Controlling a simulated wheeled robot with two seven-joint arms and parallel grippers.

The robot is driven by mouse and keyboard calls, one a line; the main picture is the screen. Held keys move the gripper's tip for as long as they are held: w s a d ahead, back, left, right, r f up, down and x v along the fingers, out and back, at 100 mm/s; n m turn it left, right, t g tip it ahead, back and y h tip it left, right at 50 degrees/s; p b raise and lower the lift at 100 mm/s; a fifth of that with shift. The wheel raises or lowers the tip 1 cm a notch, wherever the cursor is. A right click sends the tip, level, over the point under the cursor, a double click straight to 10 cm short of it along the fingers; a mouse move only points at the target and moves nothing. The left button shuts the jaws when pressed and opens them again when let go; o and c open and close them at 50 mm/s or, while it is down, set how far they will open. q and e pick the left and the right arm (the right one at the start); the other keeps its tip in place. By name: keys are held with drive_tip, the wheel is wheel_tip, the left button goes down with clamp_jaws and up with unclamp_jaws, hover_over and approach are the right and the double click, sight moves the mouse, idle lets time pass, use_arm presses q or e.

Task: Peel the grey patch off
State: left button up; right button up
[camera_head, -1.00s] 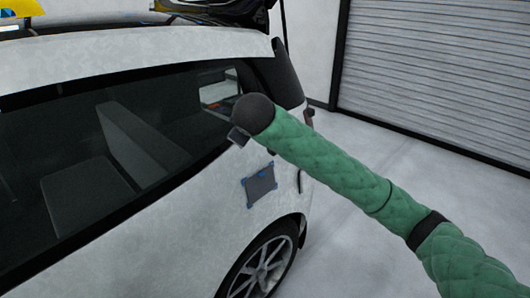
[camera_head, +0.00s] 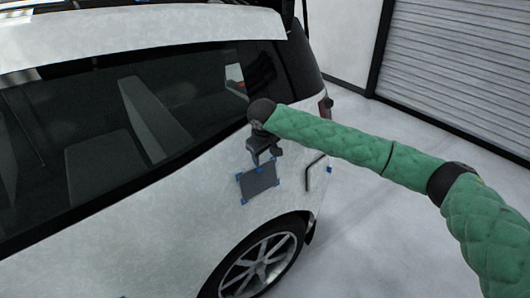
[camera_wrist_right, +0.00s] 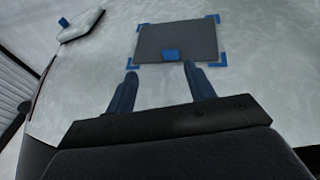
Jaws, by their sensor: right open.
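The grey patch (camera_head: 259,180) is a dark rectangle on the white car's side panel, above the rear wheel, with blue pieces at its corners. In the right wrist view the patch (camera_wrist_right: 177,42) lies flat, with a blue tab (camera_wrist_right: 171,55) at the middle of its near edge. My right gripper (camera_head: 264,158) is just above the patch in the head view. Its two blue fingers show in the wrist view (camera_wrist_right: 160,78), apart and empty, one on each side of the tab and just short of the patch's edge. My left gripper is out of view.
The white car (camera_head: 180,235) fills the left side, with a dark side window (camera_head: 90,150) and a rear wheel (camera_head: 262,262) below the patch. A dark outline with a blue piece (camera_head: 329,169) is right of the patch. Open floor (camera_head: 400,240) lies to the right.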

sight(261, 170)
drive_tip(key=shift+m, duration=0.8)
drive_tip(key=shift+s+a+p+x, duration=0.2)
drive_tip(key=shift+p+x, duration=0.35)
drive_tip(key=shift+x, duration=0.7)
drive_tip(key=shift+s+a+p+x, duration=0.2)
drive_tip(key=shift+p+x, duration=0.3)
drive_tip(key=shift+x, duration=0.75)
drive_tip(key=shift+s+a+p+x, duration=0.2)
drive_tip(key=shift+p+x, duration=0.35)
drive_tip(key=shift+x, duration=0.7)
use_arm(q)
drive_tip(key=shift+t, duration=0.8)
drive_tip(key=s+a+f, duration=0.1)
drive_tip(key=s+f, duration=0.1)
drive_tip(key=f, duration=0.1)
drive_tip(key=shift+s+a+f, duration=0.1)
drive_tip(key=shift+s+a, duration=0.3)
use_arm(e)
drive_tip(key=shift+f, duration=0.2)
drive_tip(key=c, duration=1.1)
drive_tip(key=shift+w, duration=0.1)
